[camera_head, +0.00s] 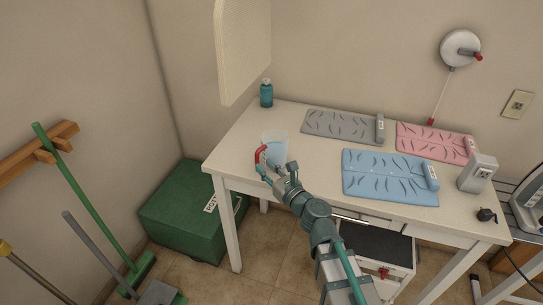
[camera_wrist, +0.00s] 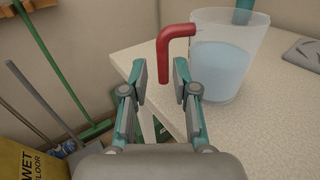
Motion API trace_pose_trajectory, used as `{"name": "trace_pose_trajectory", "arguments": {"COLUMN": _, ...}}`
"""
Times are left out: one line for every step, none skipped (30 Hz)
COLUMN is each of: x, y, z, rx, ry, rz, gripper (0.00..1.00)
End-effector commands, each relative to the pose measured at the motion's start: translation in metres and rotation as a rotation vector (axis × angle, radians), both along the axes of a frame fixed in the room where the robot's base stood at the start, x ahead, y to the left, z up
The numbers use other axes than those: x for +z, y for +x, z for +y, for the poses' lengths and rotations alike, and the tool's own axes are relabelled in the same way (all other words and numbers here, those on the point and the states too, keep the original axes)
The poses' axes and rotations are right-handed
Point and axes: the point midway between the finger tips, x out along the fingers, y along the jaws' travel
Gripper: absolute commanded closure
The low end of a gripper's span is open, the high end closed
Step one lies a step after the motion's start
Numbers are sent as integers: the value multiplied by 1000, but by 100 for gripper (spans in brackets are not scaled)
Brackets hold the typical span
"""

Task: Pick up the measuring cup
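The measuring cup (camera_head: 276,147) is a translucent cup with a red handle (camera_head: 261,157). It stands upright at the left front of the white table, with bluish contents showing. In the wrist view the cup (camera_wrist: 228,60) is at the upper right, and its red handle (camera_wrist: 164,55) hangs down on the cup's left. My gripper (camera_head: 277,169) is at the table's front left edge beside the cup. In the wrist view my gripper (camera_wrist: 162,75) is open, with the lower end of the handle appearing between its fingertips. I cannot tell whether a finger touches it.
A teal bottle (camera_head: 266,94) stands at the table's back left corner. Grey (camera_head: 340,126), pink (camera_head: 434,142) and blue (camera_head: 388,177) mats lie to the right. A green box (camera_head: 185,220) is on the floor left of the table (camera_head: 225,150). Brooms lean at the left wall.

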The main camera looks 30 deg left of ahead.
Motion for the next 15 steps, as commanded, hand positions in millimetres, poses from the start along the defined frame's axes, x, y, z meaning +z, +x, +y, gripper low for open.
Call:
{"name": "trace_pose_trajectory", "arguments": {"x": 0, "y": 3, "z": 6, "rx": 0, "ry": 0, "rz": 0, "gripper": 72}}
{"name": "trace_pose_trajectory", "arguments": {"x": 0, "y": 3, "z": 7, "rx": 0, "ry": 0, "rz": 0, "gripper": 72}}
{"name": "trace_pose_trajectory", "arguments": {"x": 0, "y": 4, "z": 8, "rx": -1, "ry": 0, "rz": 0, "gripper": 72}}
{"name": "trace_pose_trajectory", "arguments": {"x": 0, "y": 4, "z": 10, "rx": -1, "ry": 0, "rz": 0, "gripper": 72}}
{"name": "trace_pose_trajectory", "arguments": {"x": 0, "y": 5, "z": 11, "rx": -1, "ry": 0, "rz": 0, "gripper": 72}}
{"name": "trace_pose_trajectory", "arguments": {"x": 0, "y": 6, "z": 13, "rx": 0, "ry": 0, "rz": 1, "gripper": 72}}
{"name": "trace_pose_trajectory", "arguments": {"x": 0, "y": 7, "z": 15, "rx": 0, "ry": 0, "rz": 1, "gripper": 72}}
{"name": "trace_pose_trajectory", "arguments": {"x": 0, "y": 9, "z": 18, "rx": 0, "ry": 0, "rz": 1, "gripper": 72}}
{"name": "trace_pose_trajectory", "arguments": {"x": 0, "y": 11, "z": 23, "rx": 1, "ry": -1, "rz": 0, "gripper": 72}}
{"name": "trace_pose_trajectory", "arguments": {"x": 0, "y": 13, "z": 27, "rx": 1, "ry": -1, "rz": 0, "gripper": 72}}
{"name": "trace_pose_trajectory", "arguments": {"x": 0, "y": 15, "z": 31, "rx": 1, "ry": -1, "rz": -1, "gripper": 72}}
{"name": "trace_pose_trajectory", "arguments": {"x": 0, "y": 18, "z": 36, "rx": 2, "ry": -1, "rz": -1, "gripper": 72}}
{"name": "trace_pose_trajectory", "arguments": {"x": 0, "y": 20, "z": 40, "rx": 2, "ry": -1, "rz": 0, "gripper": 72}}
{"name": "trace_pose_trajectory", "arguments": {"x": 0, "y": 21, "z": 44, "rx": 2, "ry": -1, "rz": 0, "gripper": 72}}
{"name": "trace_pose_trajectory", "arguments": {"x": 0, "y": 23, "z": 48, "rx": 1, "ry": 0, "rz": 0, "gripper": 72}}
